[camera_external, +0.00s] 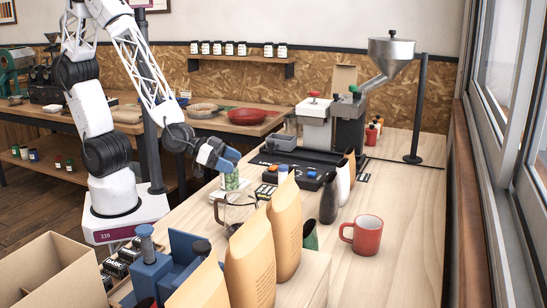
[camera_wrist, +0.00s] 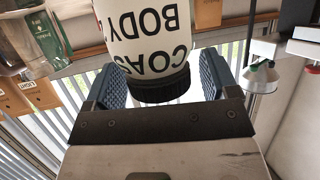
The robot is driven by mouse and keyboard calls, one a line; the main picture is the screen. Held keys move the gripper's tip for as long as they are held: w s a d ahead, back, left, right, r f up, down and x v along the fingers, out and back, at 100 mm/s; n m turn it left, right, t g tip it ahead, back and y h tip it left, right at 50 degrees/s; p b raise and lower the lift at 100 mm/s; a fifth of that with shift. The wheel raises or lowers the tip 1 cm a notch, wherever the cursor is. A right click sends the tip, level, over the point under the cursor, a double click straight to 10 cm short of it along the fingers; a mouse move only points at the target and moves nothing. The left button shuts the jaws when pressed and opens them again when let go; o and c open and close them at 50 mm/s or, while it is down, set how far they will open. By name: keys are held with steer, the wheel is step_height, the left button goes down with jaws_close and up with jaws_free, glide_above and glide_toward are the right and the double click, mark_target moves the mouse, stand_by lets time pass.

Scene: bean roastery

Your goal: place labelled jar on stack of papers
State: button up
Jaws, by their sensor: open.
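In the wrist view a jar (camera_wrist: 150,42) with a white label and black lettering appears upside down, its dark lid (camera_wrist: 160,89) towards my gripper. My gripper (camera_wrist: 162,82) is open, with one blue finger on each side of the jar. A small gap shows at the right finger; contact at the left is unclear. I cannot clearly pick out the stack of papers in either view.
A glass carafe (camera_external: 240,207) and tall tan bags (camera_external: 250,262) stand in front of my gripper. A black tray (camera_external: 313,159) and grinder (camera_external: 315,122) are behind to the right. A red mug (camera_external: 367,236) stands at right, with bare wood (camera_external: 400,190) beyond it.

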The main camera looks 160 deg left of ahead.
steer(key=shift+r, duration=0.1)
steer(key=shift+v, duration=1.1)
steer(key=v, duration=0.9)
steer(key=shift+s+d+r, duration=0.2)
steer(key=shift+d, duration=0.1)
